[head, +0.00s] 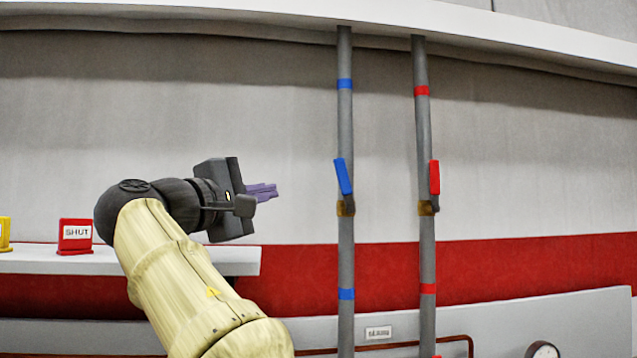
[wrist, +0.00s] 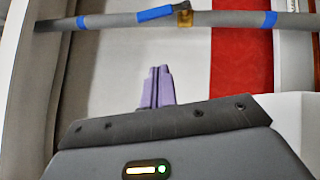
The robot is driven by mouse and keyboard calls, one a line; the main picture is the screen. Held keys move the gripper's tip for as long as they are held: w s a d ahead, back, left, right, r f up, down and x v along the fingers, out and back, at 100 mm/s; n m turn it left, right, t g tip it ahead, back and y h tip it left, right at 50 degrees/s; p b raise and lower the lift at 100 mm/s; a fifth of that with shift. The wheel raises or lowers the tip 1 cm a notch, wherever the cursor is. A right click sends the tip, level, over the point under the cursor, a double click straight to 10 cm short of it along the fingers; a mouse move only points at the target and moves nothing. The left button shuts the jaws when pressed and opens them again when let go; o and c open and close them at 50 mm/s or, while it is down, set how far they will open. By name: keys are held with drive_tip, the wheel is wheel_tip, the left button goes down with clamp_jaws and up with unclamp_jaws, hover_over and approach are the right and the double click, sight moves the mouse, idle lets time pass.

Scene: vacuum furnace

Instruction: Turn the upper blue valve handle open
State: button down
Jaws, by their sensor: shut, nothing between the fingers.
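The blue valve handle (head: 343,177) sits on the left grey vertical pipe (head: 345,250), just above a brass-coloured valve body (head: 345,208). The handle points upward, tilted slightly left and nearly in line with the pipe. In the wrist view the pipe runs across the top, with the blue handle (wrist: 163,12) lying along it. My gripper (head: 275,190) is left of the handle at about its height, apart from it. Its purple fingers (wrist: 157,85) are together and empty, pointing toward the pipe.
A second grey pipe (head: 426,260) with a red handle (head: 434,177) stands to the right. A ledge (head: 180,262) at the left holds a red SHUT sign (head: 75,236). A gauge (head: 542,350) and brown piping are at the bottom right. The space between gripper and blue handle is clear.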

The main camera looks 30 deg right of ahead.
drive_tip(key=s, duration=0.1)
drive_tip(key=p, duration=0.6)
approach(338, 172)
drive_tip(key=w+f+x, duration=0.1)
drive_tip(key=x, duration=0.6)
drive_tip(key=shift+w+a+f, duration=0.1)
drive_tip(key=shift+a, duration=0.25)
drive_tip(key=shift+s+d+r, duration=0.35)
drive_tip(key=shift+d+r, duration=0.3)
drive_tip(key=shift+d, duration=0.1)
drive_tip(key=shift+s, duration=0.1)
